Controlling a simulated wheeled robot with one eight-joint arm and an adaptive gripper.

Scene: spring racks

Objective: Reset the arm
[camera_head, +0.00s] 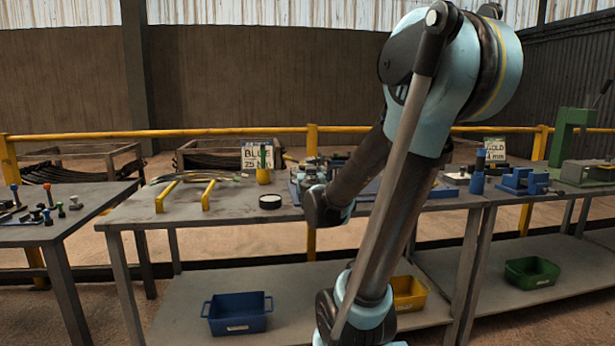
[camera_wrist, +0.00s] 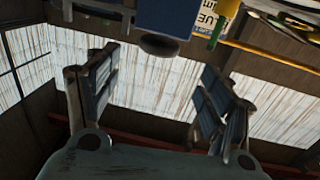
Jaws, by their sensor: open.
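My gripper (camera_wrist: 158,68) shows in the wrist view with its two padded fingers wide apart and nothing between them. Behind the fingers are corrugated light panels and dark wall. In the head view my arm (camera_head: 400,190) rises in front of the workbench, bent at a large light-blue joint at the top right. I cannot clearly make out the gripper in the head view, where arm links cover part of the bench.
The workbench (camera_head: 125,213) carries yellow brackets (camera_head: 207,195), a black-and-white round piece (camera_head: 270,202) and blue fixtures (camera_head: 522,180). A blue bin (camera_head: 238,313), a yellow bin (camera_head: 408,292) and a green bin (camera_head: 531,272) stand on lower shelves. A yellow rail (camera_head: 230,132) runs behind.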

